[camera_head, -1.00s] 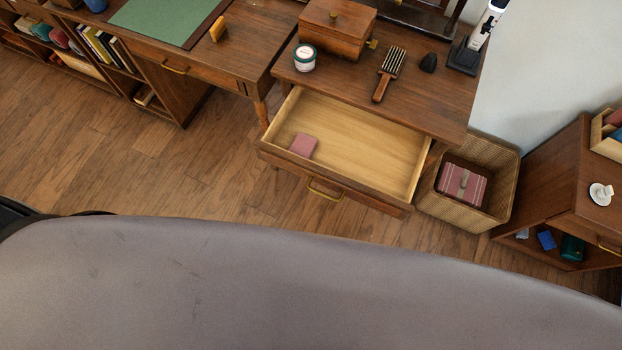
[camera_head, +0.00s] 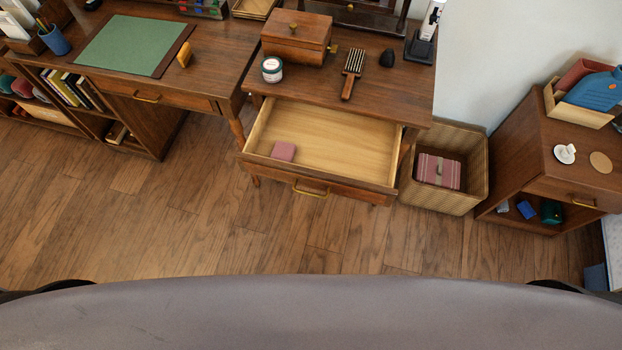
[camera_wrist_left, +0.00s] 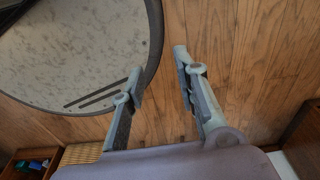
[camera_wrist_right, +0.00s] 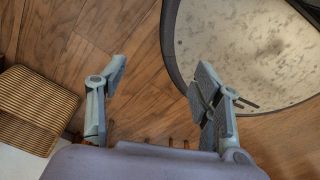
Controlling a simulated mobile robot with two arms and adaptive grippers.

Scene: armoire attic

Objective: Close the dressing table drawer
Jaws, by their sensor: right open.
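The dressing table (camera_head: 390,88) stands ahead of me, with its drawer (camera_head: 335,140) pulled well out. The drawer has a pale wooden inside and a brass handle (camera_head: 311,191) on its front. A small pink item (camera_head: 284,151) lies inside at the left. My left gripper (camera_wrist_left: 158,75) is open and empty above the floor in the left wrist view. My right gripper (camera_wrist_right: 158,75) is open and empty above the floor in the right wrist view. Neither gripper shows in the head view, and both are apart from the drawer.
A wicker basket (camera_head: 440,200) with a striped pink item stands right of the drawer. A desk (camera_head: 215,75) stands at the left and a small cabinet (camera_head: 560,185) at the right. A jar (camera_head: 272,69), wooden box (camera_head: 296,38) and brush (camera_head: 352,72) rest on the tabletop. Floor before the drawer is clear.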

